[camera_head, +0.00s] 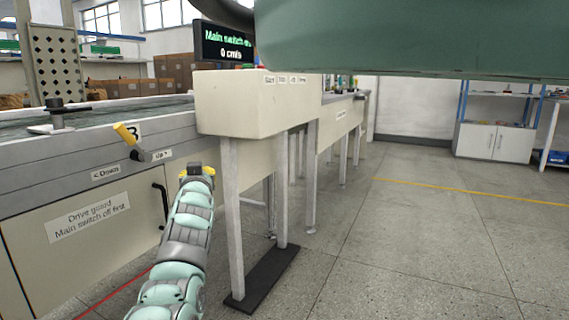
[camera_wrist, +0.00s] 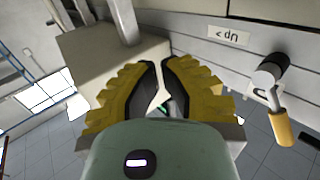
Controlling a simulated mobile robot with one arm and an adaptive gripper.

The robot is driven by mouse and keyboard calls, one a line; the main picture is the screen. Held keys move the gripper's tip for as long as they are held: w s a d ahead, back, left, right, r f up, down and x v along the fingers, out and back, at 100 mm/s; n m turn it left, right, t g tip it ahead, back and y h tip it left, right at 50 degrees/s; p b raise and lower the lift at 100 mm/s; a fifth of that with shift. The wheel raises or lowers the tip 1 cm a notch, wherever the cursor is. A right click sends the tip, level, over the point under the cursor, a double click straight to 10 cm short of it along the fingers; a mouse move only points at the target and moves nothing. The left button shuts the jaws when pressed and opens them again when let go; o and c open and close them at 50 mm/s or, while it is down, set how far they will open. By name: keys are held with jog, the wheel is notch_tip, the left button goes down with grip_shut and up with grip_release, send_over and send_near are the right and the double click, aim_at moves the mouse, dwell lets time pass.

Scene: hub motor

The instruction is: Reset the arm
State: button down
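My arm rises from the bottom of the head view, with my gripper (camera_head: 196,168) at its upper end in front of the conveyor side. In the wrist view, my gripper (camera_wrist: 158,65) has two yellow-and-black fingers with a narrow gap between their tips. Nothing is seen held between them. A lever with a yellow handle (camera_head: 127,134) is on the conveyor side, left of and above my gripper and apart from it. The lever's yellow handle (camera_wrist: 281,128) also shows at the right of the wrist view.
A cream box housing (camera_head: 255,103) on legs stands right of my gripper. A guard panel (camera_head: 85,220) with a black handle (camera_head: 160,205) is at left. A display (camera_head: 226,43) reads main switch off, 0 cm/s. A green surface (camera_head: 410,40) fills the upper right. Open floor lies right.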

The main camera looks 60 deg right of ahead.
jog(key=shift+s+d, duration=0.15)
jog(key=shift+s, duration=0.85)
